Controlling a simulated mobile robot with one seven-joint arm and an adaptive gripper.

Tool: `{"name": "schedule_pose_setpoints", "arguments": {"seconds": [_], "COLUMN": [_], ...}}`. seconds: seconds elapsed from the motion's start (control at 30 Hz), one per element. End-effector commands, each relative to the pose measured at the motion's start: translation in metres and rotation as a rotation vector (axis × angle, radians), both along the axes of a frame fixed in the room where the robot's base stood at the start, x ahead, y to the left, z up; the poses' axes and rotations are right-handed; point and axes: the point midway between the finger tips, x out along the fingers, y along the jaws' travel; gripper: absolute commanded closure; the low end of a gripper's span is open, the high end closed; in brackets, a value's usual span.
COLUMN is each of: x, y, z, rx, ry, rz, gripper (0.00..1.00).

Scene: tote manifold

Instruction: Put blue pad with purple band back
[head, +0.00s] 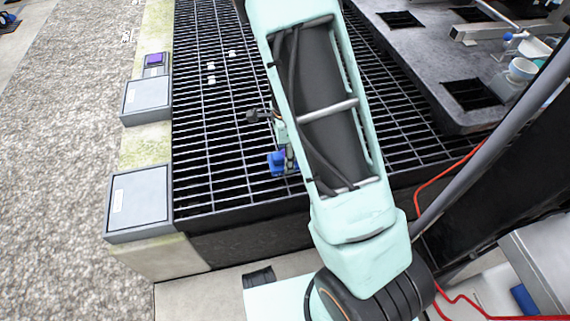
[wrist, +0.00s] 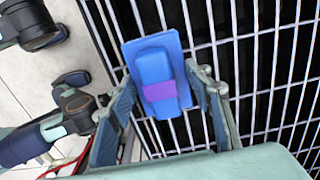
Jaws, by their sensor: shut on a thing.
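The blue pad (wrist: 138,49) shows in the wrist view as a flat blue plate with a raised blue block on it. A purple band (wrist: 159,91) crosses the block. My gripper (wrist: 163,88) is shut on the pad, with one finger at each side of it, over the black grating. In the head view the blue pad (head: 276,162) shows left of my arm, above the grating's near part. My arm hides most of my gripper there. The wrist view does not show clearly how high the pad is above the grating.
The black grating (head: 215,120) spans the middle. Two grey boxes (head: 138,203) (head: 146,98) stand on its left edge, and a purple-topped item (head: 154,60) sits behind them. Small white pieces (head: 211,68) lie on the grating. A dark counter with square openings (head: 425,60) and cups (head: 521,70) is at right.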

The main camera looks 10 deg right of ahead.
Motion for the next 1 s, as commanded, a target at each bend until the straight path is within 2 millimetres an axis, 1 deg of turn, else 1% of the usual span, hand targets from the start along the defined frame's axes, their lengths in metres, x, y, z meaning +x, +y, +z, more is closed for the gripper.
{"name": "schedule_pose_setpoints", "arguments": {"seconds": [0.13, 0.3, 0.67, 0.7, 0.83, 0.87, 1.0], "x": [0.008, 0.008, 0.008, 0.008, 0.008, 0.008, 0.008], "y": [0.000, 0.000, 0.000, 0.000, 0.000, 0.000, 0.000], "z": [-0.012, -0.039, -0.042, -0.043, -0.042, -0.042, -0.042], "rx": [0.000, 0.000, 0.000, 0.000, 0.000, 0.000, 0.000], "ry": [0.001, 0.002, -0.001, -0.001, -0.001, -0.001, -0.001], "rz": [-0.001, -0.001, -0.001, -0.001, -0.001, -0.001, -0.001], "gripper": [0.73, 0.73, 0.73, 0.53, 0.38, 0.36, 0.36]}}
